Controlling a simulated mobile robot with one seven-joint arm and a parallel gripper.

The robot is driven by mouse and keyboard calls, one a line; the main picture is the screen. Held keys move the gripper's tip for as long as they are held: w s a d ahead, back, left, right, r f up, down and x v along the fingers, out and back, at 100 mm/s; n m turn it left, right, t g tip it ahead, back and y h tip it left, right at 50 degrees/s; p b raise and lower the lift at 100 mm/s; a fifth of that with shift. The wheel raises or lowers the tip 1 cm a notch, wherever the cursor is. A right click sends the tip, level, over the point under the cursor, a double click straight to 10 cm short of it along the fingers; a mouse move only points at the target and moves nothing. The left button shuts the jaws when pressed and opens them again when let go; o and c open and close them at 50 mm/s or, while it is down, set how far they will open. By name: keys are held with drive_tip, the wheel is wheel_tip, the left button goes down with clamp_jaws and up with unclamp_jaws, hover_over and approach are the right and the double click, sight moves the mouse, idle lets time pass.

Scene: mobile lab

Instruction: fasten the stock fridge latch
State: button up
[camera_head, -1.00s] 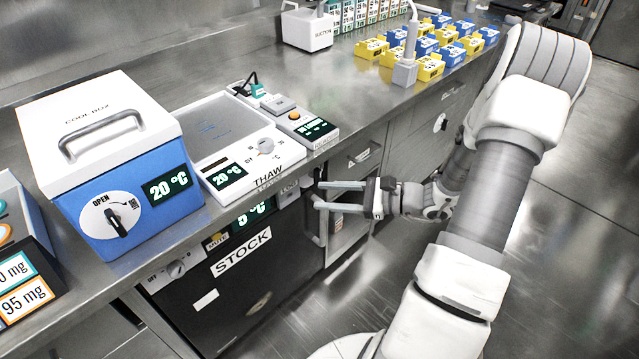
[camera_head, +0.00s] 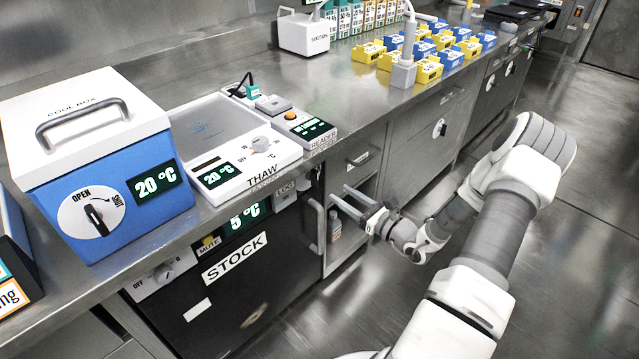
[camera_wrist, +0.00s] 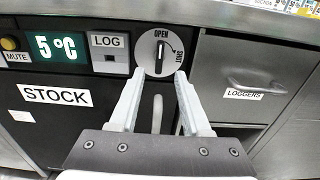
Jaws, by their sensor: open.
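The stock fridge (camera_head: 245,290) has a black front with a STOCK label and a 5 °C display. It also shows in the wrist view (camera_wrist: 60,125), and its door looks shut. The fridge latch (camera_wrist: 160,50) is a round white dial marked OPEN and SHUT. Its dark knob stands upright, pointing at OPEN. I cannot make the latch out clearly in the head view. My gripper (camera_head: 338,191) is open and empty, in front of the fridge's right side. In the wrist view my gripper (camera_wrist: 160,74) has its fingertips just below the dial, one each side; contact cannot be told.
A pale vertical door handle (camera_wrist: 157,112) lies between and beyond my fingers. A LOGGERS drawer (camera_wrist: 245,80) is at the right. The bench above carries a blue cool box (camera_head: 105,190) and a thaw unit (camera_head: 235,145). The floor at the right is clear.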

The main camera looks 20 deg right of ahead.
sight(318, 179)
drive_tip(key=b+x, duration=0.2)
drive_tip(key=x, duration=0.7)
drive_tip(key=shift+w, duration=0.1)
clamp_jaws()
